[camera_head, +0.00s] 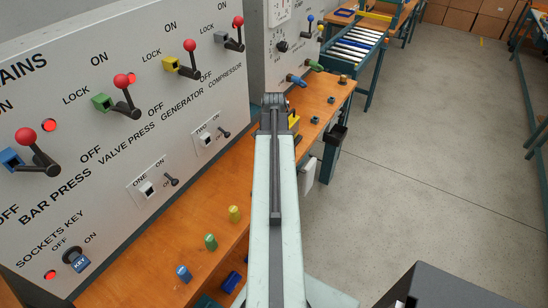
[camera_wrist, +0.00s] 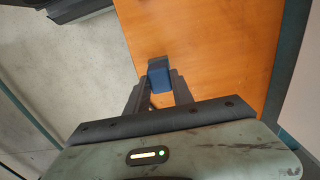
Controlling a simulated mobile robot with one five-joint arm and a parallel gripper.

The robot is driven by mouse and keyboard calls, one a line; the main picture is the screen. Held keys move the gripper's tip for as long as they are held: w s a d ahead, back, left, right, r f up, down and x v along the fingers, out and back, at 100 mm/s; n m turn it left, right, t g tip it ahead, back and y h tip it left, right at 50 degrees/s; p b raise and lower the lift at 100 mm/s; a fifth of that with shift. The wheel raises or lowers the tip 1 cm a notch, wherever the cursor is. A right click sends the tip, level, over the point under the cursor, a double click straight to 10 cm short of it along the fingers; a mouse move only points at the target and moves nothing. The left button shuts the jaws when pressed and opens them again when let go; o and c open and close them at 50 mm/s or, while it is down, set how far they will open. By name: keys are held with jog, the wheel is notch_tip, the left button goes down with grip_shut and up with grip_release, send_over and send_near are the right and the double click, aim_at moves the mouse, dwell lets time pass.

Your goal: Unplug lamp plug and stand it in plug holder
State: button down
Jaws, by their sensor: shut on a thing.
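In the wrist view, my gripper (camera_wrist: 160,86) is shut on a dark blue, block-like thing (camera_wrist: 158,67), with one finger on each side. It is over the orange-brown bench top. I cannot tell for certain that it is the lamp plug, or whether it touches the bench. In the head view my arm reaches forward and hides most of my gripper and the held thing. A blue plug-like piece (camera_head: 297,80) and a green one (camera_head: 314,65) stick out at the far panel. Small dark round fittings (camera_head: 331,100) stand on the far bench; I cannot tell whether one is the plug holder.
A switch panel (camera_head: 120,190) with several red-knobbed levers runs along the left. Blue (camera_head: 184,272), green (camera_head: 210,241) and yellow (camera_head: 234,213) pegs stand on the near bench (camera_head: 180,235). A dark bin (camera_head: 334,138) hangs at its edge. The floor (camera_head: 420,150) at right is clear.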

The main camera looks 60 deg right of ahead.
jog(key=shift+f+b, duration=0.35)
jog(key=shift+f, duration=0.05)
jog(key=c, duration=1)
grip_release()
jog(key=shift+r, duration=0.2)
notch_tip(320, 180, up, 8)
jog(key=p, duration=0.8)
jog(key=shift+f, duration=0.25)
